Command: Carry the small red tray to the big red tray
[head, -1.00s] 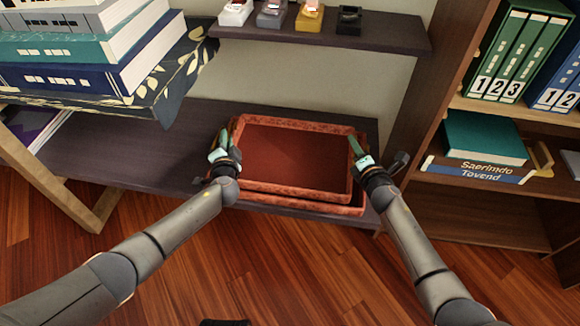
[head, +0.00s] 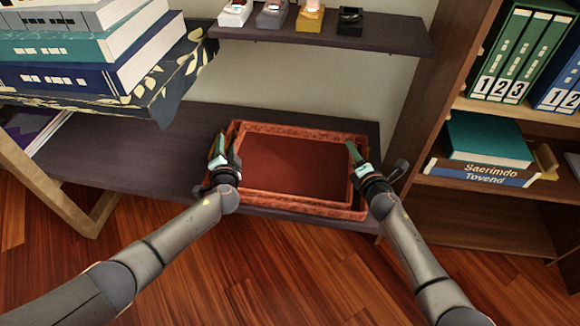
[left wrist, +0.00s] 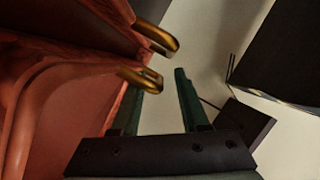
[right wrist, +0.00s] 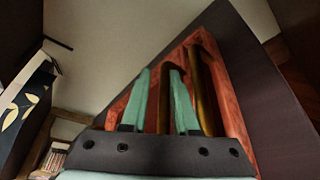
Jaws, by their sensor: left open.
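The small red tray (head: 298,165) lies inside the big red tray (head: 234,130) on the low dark shelf, their rims nearly flush. My left gripper (head: 218,148) is at the left side of the trays. In the left wrist view its fingers (left wrist: 160,95) are apart, with a gold handle end (left wrist: 145,78) by the left finger. My right gripper (head: 356,152) is at the trays' right side. In the right wrist view its fingers (right wrist: 160,95) stand apart around one gold handle, with a gap on one side. A second gold handle (right wrist: 206,90) is outside them.
The low shelf (head: 150,160) is bare left of the trays. An upper shelf (head: 330,32) with small boxes hangs above. Stacked books (head: 80,60) stand on a cloth-covered table at left; a bookcase (head: 425,120) with binders stands at right.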

